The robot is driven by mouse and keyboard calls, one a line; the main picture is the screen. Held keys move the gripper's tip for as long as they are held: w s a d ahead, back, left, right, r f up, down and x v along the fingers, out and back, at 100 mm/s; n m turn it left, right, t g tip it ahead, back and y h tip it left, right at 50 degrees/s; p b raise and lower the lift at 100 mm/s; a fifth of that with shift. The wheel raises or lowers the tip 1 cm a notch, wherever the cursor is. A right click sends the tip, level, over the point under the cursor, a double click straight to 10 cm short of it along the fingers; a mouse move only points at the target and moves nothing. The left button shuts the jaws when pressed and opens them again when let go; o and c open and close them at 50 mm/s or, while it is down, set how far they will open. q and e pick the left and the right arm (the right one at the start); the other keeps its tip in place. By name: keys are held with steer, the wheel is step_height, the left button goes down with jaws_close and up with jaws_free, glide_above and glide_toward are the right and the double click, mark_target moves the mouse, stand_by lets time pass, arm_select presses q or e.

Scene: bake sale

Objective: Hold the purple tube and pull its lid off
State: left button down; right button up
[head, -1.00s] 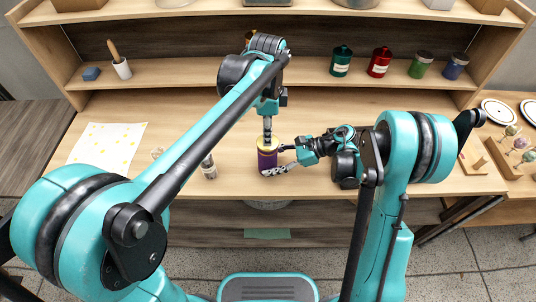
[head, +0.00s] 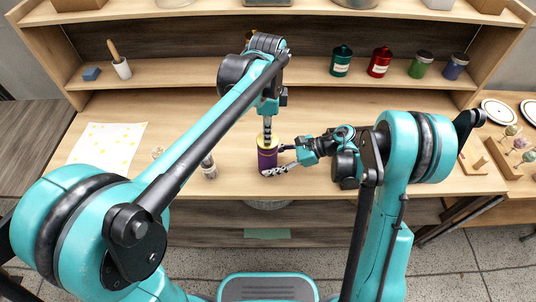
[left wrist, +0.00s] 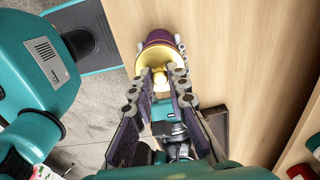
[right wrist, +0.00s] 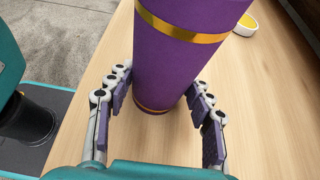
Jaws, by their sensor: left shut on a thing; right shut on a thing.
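The purple tube (head: 267,163) with gold bands stands upright on the table. My right gripper (head: 279,160) is shut around its body from the right; the right wrist view shows the tube (right wrist: 180,65) between the fingers (right wrist: 158,98). My left gripper (head: 267,136) points down over the tube. In the left wrist view its fingers (left wrist: 163,82) are shut on the pale knob of the gold lid (left wrist: 160,53). The lid sits over the tube's top; I cannot tell whether a gap lies between them. My fingers partly hide the knob.
A small jar (head: 208,168) stands left of the tube. A round yellow-and-white thing (right wrist: 245,25) lies behind the tube in the right wrist view. A spotted sheet (head: 107,145) lies at left. Canisters (head: 379,62) stand on the shelf. The table's front edge is close.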

arm_select(q)
steer(key=shift+r, duration=2.5)
arm_select(e)
steer(key=o, duration=0.9)
steer(key=shift+d, duration=0.1)
steer(key=v, duration=1.1)
steer(key=shift+d+r, duration=0.2)
steer(key=shift+d, duration=0.15)
